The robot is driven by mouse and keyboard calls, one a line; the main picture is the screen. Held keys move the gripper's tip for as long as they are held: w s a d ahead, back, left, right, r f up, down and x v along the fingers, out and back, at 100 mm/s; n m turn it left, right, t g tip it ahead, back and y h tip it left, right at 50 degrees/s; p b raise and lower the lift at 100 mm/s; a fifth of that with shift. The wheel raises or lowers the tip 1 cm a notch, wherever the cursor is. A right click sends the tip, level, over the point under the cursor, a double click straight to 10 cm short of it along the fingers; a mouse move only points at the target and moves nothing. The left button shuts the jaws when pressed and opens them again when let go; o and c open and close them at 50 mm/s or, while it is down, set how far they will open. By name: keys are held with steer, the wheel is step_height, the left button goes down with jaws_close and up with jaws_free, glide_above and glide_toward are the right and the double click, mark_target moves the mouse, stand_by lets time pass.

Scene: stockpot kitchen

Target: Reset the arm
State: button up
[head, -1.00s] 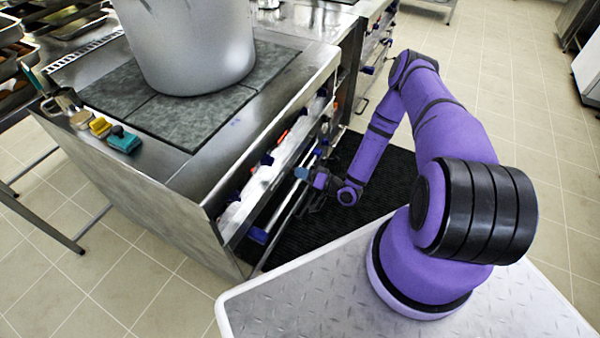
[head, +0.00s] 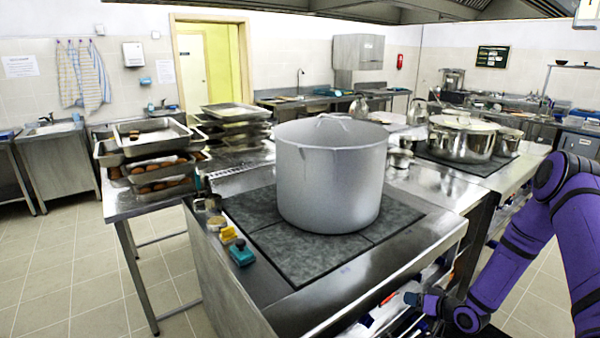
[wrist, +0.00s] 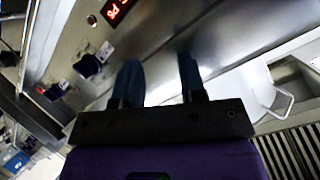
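My purple arm (head: 505,262) reaches down at the right of the head view, in front of the stove. My gripper (wrist: 158,72) shows two dark blue fingers apart in the wrist view, with nothing between them. It faces the stove's steel front panel (wrist: 165,40); whether it touches the panel I cannot tell. In the head view its end is small and low beside the stove front, partly cut off by the lower edge.
A large lidded stockpot (head: 330,185) stands on the stove's dark cooking plates (head: 255,207). Knobs (wrist: 90,65) and a red display (wrist: 117,10) sit on the front panel near my fingers. Stacked trays (head: 160,170) stand at left. Tiled floor (head: 60,270) is clear there.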

steer(key=d+r+n+g+h, duration=0.2)
steer(key=r+h, duration=0.5)
steer(key=r, duration=2)
steer(key=s+r+m+g+h, duration=0.1)
steer(key=s+r, duration=0.4)
steer(key=r, duration=0.2)
steer(key=s+r+m+h, duration=0.1)
steer(key=s+r, duration=0.3)
steer(key=r, duration=0.4)
steer(key=s+a+r, duration=0.2)
steer(key=s+r, duration=0.1)
steer(key=s, duration=0.6)
steer(key=s+a+r+g+y, duration=0.1)
steer(key=s+a+r, duration=0.2)
steer(key=s, duration=0.6)
steer(key=s+a+r+g, duration=0.1)
steer(key=s+a+r, duration=0.1)
steer(key=s, duration=0.8)
steer(key=shift+a+r+m, duration=0.3)
steer(key=shift+a+r, duration=0.1)
steer(key=shift+r, duration=0.45)
